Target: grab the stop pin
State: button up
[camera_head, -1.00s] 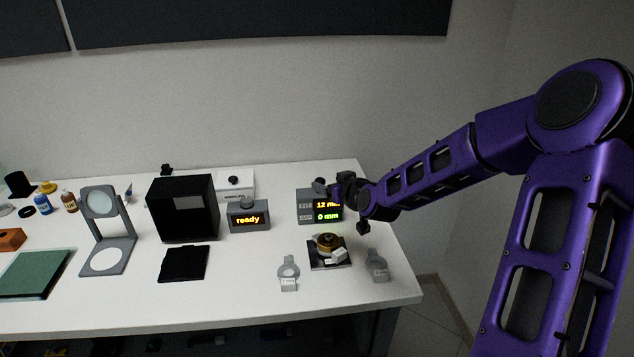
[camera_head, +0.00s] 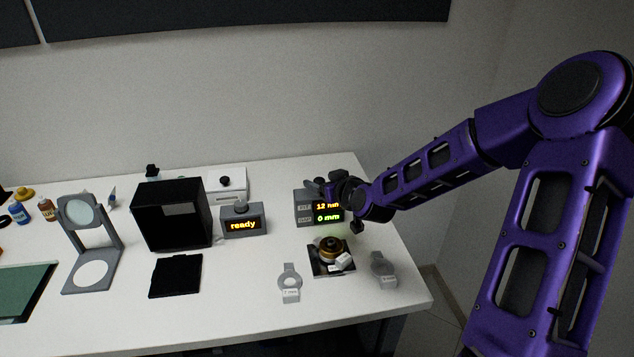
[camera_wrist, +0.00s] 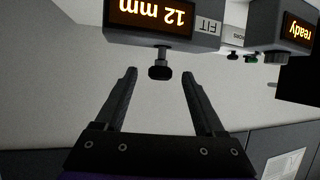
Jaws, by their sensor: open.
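What looks like the stop pin is a short metal stem with a black knob (camera_wrist: 160,72). It sticks out of the top of the grey box with the "12 mm" readout (camera_wrist: 150,12), which appears upside down in the wrist view. In the head view that box (camera_head: 304,210) stands at the back right of the table. My gripper (camera_wrist: 160,74) is open and empty. In the wrist view its two dark fingers lie on either side of the knob, with clear gaps; the remaining depth is hard to judge. In the head view my gripper (camera_head: 325,186) is at the box's top, partly hiding the pin.
A "ready" box (camera_head: 243,224) with its own knob stands left of the readout box. In front are a brass part on a dark base (camera_head: 331,250) and two grey ring tags (camera_head: 290,281) (camera_head: 383,268). A black open box (camera_head: 171,217) stands farther left.

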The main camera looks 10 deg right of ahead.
grip_shut()
jog(key=shift+r, duration=0.1)
